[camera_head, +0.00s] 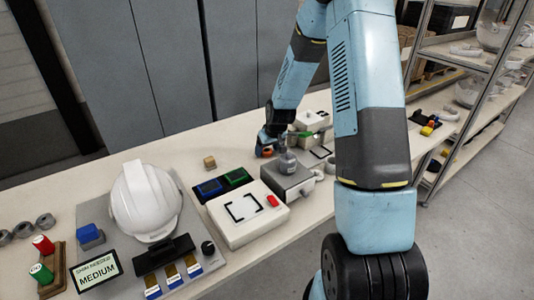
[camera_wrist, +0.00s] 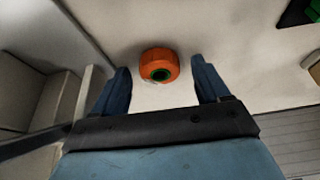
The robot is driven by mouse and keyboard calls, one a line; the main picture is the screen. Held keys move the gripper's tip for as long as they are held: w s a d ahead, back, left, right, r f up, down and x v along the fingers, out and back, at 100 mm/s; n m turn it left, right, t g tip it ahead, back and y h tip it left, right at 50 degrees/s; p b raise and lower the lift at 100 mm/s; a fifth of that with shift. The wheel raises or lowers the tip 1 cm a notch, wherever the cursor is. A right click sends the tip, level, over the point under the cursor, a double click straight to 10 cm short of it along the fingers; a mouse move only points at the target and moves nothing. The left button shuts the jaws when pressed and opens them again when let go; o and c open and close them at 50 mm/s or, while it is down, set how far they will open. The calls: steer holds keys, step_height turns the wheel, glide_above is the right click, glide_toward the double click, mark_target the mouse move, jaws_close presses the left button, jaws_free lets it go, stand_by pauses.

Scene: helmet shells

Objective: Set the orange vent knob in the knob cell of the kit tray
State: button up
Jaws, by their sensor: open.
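A grey box (camera_head: 288,181) and a white box with a red button (camera_head: 247,214) stand close in front. A small tan block (camera_head: 209,162) lies to the left. A white helmet shell (camera_head: 146,200) sits further left. White and green items crowd the right side.

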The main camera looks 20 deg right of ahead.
steer(key=c, duration=1.2)
